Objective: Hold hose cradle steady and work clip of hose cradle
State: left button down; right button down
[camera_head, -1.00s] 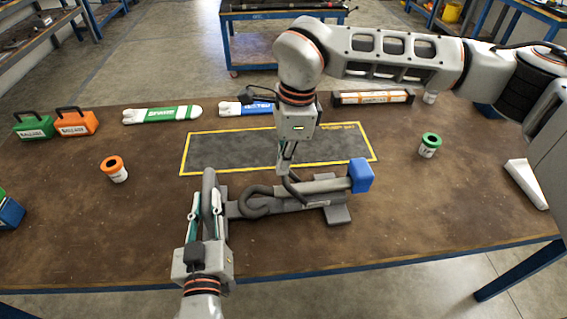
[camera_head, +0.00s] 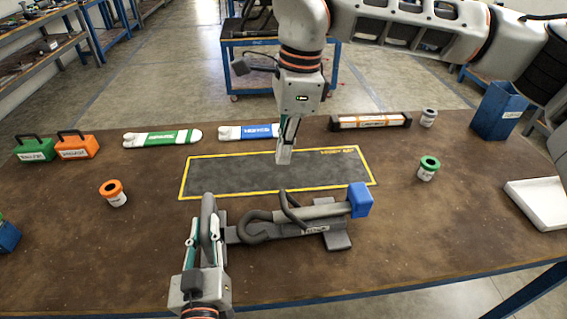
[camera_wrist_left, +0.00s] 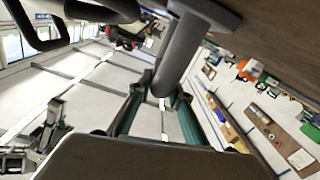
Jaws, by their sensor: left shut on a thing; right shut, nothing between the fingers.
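The grey hose cradle (camera_head: 322,236) lies on the brown bench in front of the mat, with a blue block (camera_head: 359,200) at its right end. A dark hose loop (camera_head: 255,232) lies on its left half. A dark curved strap, apparently the clip (camera_head: 287,200), rises tilted above the middle; whether it is latched I cannot tell. My left gripper (camera_head: 206,228) is shut on the cradle's upright handle (camera_head: 209,205) at the left end. The left wrist view shows this grey bar (camera_wrist_left: 180,52) between the fingers. My right gripper (camera_head: 284,157) is shut and empty above the mat, apart from the clip.
The yellow-edged dark mat (camera_head: 225,174) lies behind the cradle. Green (camera_head: 162,139) and blue (camera_head: 248,132) labelled pieces and a dark rack (camera_head: 371,122) stand behind it. An orange-lidded jar (camera_head: 113,193) is left; a green-lidded jar (camera_head: 428,168) and white tray (camera_head: 540,203) are right.

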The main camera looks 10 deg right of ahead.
dwell(0.4)
pick_arm(q)
jog(key=c, duration=1.8)
grip_release()
jog(key=shift+o, duration=0.2)
